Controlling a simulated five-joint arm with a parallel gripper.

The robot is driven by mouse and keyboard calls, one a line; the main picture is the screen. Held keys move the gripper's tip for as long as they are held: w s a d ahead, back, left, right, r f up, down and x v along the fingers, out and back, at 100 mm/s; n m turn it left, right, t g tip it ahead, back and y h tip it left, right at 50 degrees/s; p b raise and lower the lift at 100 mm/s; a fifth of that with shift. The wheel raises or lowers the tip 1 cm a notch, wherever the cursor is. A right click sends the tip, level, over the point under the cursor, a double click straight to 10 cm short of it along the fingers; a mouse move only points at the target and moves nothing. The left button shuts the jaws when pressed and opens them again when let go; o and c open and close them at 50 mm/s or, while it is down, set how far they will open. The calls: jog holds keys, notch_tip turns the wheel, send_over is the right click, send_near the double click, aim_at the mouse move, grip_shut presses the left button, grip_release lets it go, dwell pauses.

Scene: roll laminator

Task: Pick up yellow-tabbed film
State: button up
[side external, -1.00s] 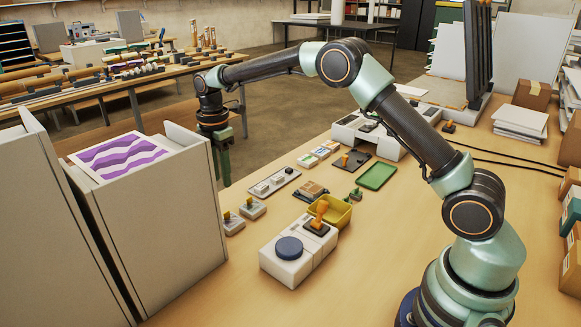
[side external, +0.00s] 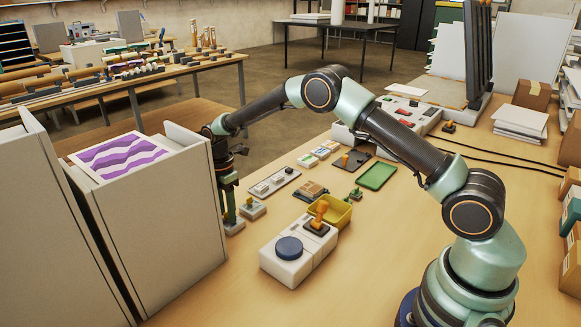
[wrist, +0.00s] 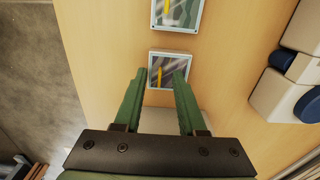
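Two small grey-framed squares with a glossy dark film face and a yellow tab show in the wrist view. The near yellow-tabbed film (wrist: 157,80) lies just beyond and between my fingertips. The far one (wrist: 177,14) is at the top edge of the picture. I cannot tell whether the fingers touch the near piece.
A tall grey panel rack (side external: 180,230) stands close on the left of my gripper. A white device with a blue knob (side external: 289,248), a yellow tray (side external: 340,213), a green tray (side external: 378,175) and a grey strip holder (side external: 272,184) lie to the right.

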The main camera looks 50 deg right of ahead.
grip_shut()
jog(key=shift+r, duration=0.15)
notch_tip(320, 180, up, 25)
dwell(1.7)
